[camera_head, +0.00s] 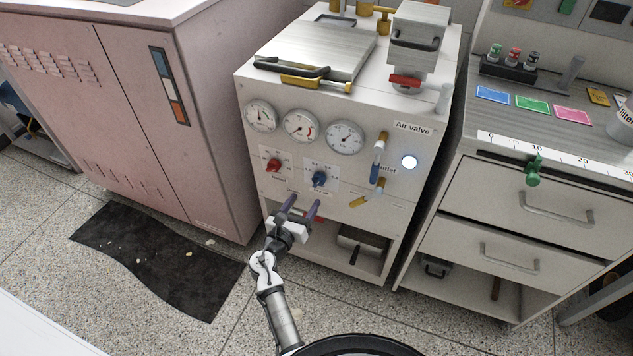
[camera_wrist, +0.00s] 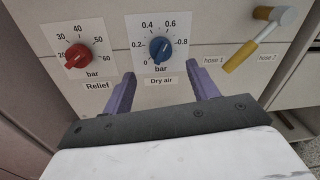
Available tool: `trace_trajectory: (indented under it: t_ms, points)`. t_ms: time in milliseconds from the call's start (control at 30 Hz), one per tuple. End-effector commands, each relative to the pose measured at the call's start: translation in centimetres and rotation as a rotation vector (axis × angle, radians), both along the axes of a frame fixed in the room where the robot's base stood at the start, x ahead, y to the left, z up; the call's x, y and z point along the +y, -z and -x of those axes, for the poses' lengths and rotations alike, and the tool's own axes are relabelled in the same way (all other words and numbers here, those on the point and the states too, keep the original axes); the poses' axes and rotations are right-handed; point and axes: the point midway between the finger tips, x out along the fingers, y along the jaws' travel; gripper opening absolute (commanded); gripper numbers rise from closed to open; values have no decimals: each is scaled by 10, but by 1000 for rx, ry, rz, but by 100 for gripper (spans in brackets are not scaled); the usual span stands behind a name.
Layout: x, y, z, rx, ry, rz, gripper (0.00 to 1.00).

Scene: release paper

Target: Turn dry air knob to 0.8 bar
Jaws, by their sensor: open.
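The blue dry air knob (camera_wrist: 161,49) is on the machine's front panel, with a scale around it marked 0 to 0.8 and a "Dry air" label below. A small light mark shows on its upper part, but I cannot read the exact setting. In the head view, the knob (camera_head: 319,179) is right of the red relief knob (camera_head: 273,165). My gripper (camera_wrist: 160,80) has two purple fingers, spread apart and empty. They are just below the blue knob, one to each side, not touching it. In the head view, my gripper (camera_head: 301,205) is below the panel's knobs.
The red relief knob (camera_wrist: 77,55) is close on the left. A yellow-handled hose valve (camera_wrist: 258,38) juts out on the right. Gauges (camera_head: 301,126) are above the knobs. A pink cabinet (camera_head: 130,110) stands left and a drawer unit (camera_head: 535,225) right.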

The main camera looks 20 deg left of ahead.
Motion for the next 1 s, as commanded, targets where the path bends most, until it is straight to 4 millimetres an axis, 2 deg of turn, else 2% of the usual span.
trace_trajectory:
  t_ms: [33, 200, 400, 600, 867, 1000]
  points:
    - [-2, -2, -13, -1, 3, -2, 59]
    - [-5, -2, -48, -1, 2, -3, 59]
    - [-8, -1, -78, -1, 2, -3, 59]
    - [-9, 0, -89, 0, 0, -3, 59]
    - [-9, 0, -90, 1, 0, -3, 59]
    - [-9, 0, -89, 1, 0, -3, 41]
